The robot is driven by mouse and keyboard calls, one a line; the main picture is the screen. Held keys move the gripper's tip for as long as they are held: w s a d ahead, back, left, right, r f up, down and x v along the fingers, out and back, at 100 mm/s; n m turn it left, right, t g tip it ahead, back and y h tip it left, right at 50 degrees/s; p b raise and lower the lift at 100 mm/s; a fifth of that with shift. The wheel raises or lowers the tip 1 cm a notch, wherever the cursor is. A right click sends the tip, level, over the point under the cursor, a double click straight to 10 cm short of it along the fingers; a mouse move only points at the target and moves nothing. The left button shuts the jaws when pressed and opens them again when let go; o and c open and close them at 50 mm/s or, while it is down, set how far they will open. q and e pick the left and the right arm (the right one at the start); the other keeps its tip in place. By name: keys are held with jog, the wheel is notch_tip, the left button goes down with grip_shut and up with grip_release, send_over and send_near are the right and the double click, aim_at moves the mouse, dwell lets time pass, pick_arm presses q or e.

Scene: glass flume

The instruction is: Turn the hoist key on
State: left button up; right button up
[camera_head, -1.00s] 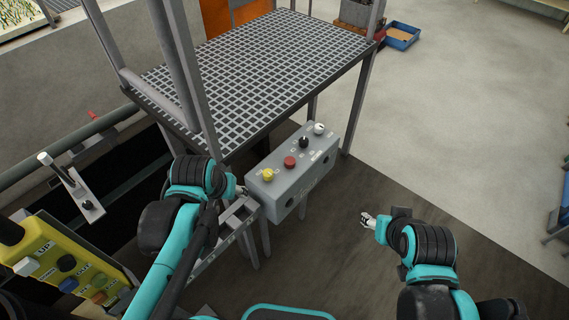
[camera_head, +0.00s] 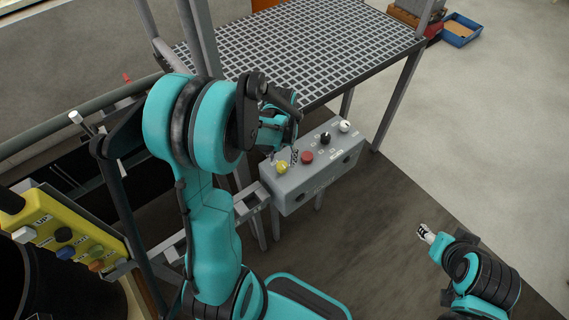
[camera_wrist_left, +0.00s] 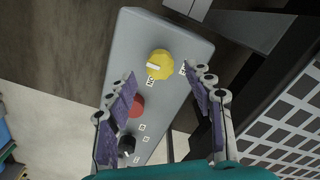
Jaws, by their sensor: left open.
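A grey control box (camera_head: 310,182) carries a yellow knob (camera_head: 282,167), a red button (camera_head: 307,157), a black knob (camera_head: 325,138) and a white knob (camera_head: 344,127) in a row. The labels are too small to read, so I cannot tell which one is the hoist key. My left gripper (camera_head: 289,152) is over the box's near-left end. In the left wrist view its open, empty fingers (camera_wrist_left: 158,78) straddle the view of the yellow knob (camera_wrist_left: 160,65), whose white mark shows. Contact is not visible. My right gripper (camera_head: 424,232) is well right of the box, its fingers unclear.
A grated platform (camera_head: 310,45) on grey legs stands behind the box, its post close to my left arm. A yellow pendant panel (camera_head: 60,240) with several buttons is at lower left. A blue tray (camera_head: 460,30) lies far back right. The floor right of the box is clear.

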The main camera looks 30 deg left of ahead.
aim_at(282, 164)
pick_arm(q)
jog(key=shift+f+b, duration=0.4)
jog(key=shift+f, duration=1.45)
jog(key=shift+c, duration=0.3)
jog(key=c, duration=1.1)
